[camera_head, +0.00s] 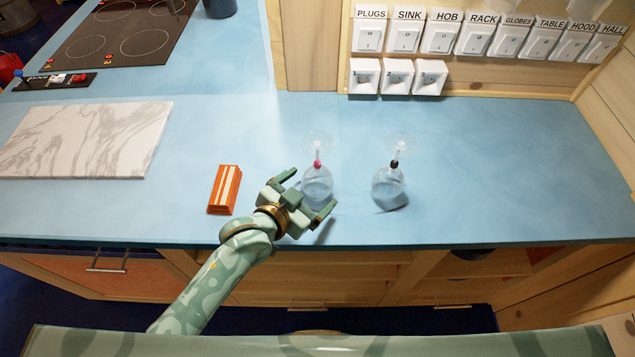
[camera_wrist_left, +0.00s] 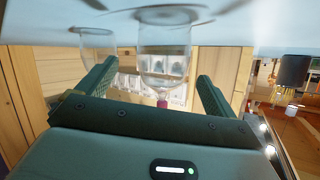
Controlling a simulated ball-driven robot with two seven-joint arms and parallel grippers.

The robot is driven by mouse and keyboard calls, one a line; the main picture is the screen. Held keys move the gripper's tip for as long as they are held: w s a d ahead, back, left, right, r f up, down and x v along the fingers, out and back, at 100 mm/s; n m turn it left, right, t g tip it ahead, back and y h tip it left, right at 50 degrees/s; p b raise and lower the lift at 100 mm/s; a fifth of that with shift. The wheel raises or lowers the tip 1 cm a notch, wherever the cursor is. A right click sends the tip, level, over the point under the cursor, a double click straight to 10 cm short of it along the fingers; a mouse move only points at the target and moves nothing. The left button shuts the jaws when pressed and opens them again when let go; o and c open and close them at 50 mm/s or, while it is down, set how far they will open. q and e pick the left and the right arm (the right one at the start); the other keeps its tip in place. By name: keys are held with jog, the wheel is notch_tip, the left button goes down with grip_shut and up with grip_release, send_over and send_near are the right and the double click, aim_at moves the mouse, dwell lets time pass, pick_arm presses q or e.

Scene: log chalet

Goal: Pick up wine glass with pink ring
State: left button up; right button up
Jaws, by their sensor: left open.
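The wine glass with the pink ring (camera_head: 317,164) stands upside down on the blue counter, bowl down and foot up. Its clear bowl (camera_wrist_left: 165,48) shows between my fingers in the left wrist view, where the picture is inverted. The pink ring also shows there (camera_wrist_left: 162,102), partly hidden by my gripper. My left gripper (camera_head: 311,189) is open, with its fingers pointing at the bowl from the front left. I cannot tell whether a finger touches the glass. My right gripper is not in view.
A second upside-down glass with a black ring (camera_head: 394,163) stands to the right. An orange striped box (camera_head: 225,190) lies left of my gripper. A marble board (camera_head: 85,140) and a hob (camera_head: 125,32) are farther left. Labelled switches (camera_head: 440,37) line the back wall. The counter's right side is clear.

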aim_at(320, 179)
pick_arm(q)
jog(key=b+x, duration=0.1)
jog(key=x, duration=0.4)
jog(key=shift+w+f+b, duration=0.15)
jog(key=shift+w+b, duration=0.15)
jog(key=shift+w, duration=0.15)
jog(key=c, duration=0.9)
